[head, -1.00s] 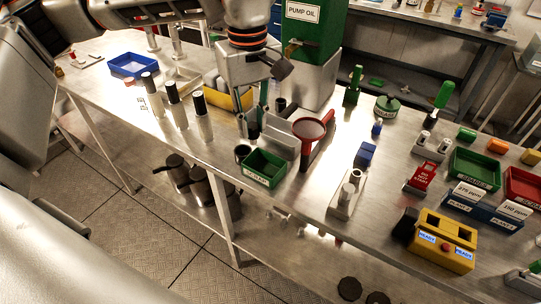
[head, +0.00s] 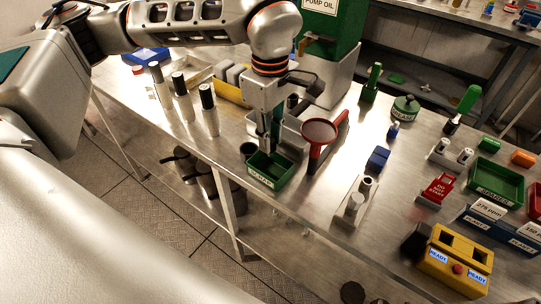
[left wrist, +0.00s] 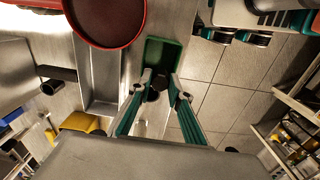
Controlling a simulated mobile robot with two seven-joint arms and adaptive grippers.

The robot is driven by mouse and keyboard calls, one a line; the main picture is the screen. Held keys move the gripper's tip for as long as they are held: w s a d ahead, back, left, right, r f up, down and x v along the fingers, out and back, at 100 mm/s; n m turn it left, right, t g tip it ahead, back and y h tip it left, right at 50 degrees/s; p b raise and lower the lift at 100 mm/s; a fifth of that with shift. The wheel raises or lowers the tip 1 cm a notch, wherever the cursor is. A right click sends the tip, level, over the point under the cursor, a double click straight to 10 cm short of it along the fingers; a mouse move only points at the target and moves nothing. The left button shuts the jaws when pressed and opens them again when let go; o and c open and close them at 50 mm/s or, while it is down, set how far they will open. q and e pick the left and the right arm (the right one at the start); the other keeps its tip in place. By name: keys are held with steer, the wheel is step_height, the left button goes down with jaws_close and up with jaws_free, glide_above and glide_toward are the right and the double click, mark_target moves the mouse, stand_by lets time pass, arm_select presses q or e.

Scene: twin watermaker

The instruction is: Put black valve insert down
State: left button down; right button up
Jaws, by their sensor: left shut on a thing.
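My left gripper (head: 268,150) points down over the small green tray (head: 284,180), its fingertips at or just inside the tray's opening. In the left wrist view, the fingers (left wrist: 160,80) are close together with a small dark thing, apparently the black valve insert (left wrist: 160,82), between their tips. The green tray (left wrist: 152,50) lies behind it there. The insert is hidden by the fingers and tray wall in the head view, so I cannot tell whether it touches the tray floor. My right gripper is not in view.
A red funnel (head: 320,132) on a stand is close right of the tray. A dark round cup (head: 248,147) stands at its left. Several black-capped bottles (head: 183,97) stand further left. A metal block with posts (head: 355,203) and a yellow device (head: 452,262) are at the right.

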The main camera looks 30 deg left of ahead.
mark_target(270, 156)
arm_select(q)
step_height(270, 156, down, 3)
steer(key=shift+r, duration=0.1)
step_height(270, 156, down, 4)
steer(key=shift+r, duration=0.2)
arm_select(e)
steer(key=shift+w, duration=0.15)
arm_select(q)
steer(key=shift+f, duration=0.15)
steer(key=c, duration=2.2)
jaws_free()
steer(key=shift+f, duration=0.1)
steer(key=shift+o, duration=0.3)
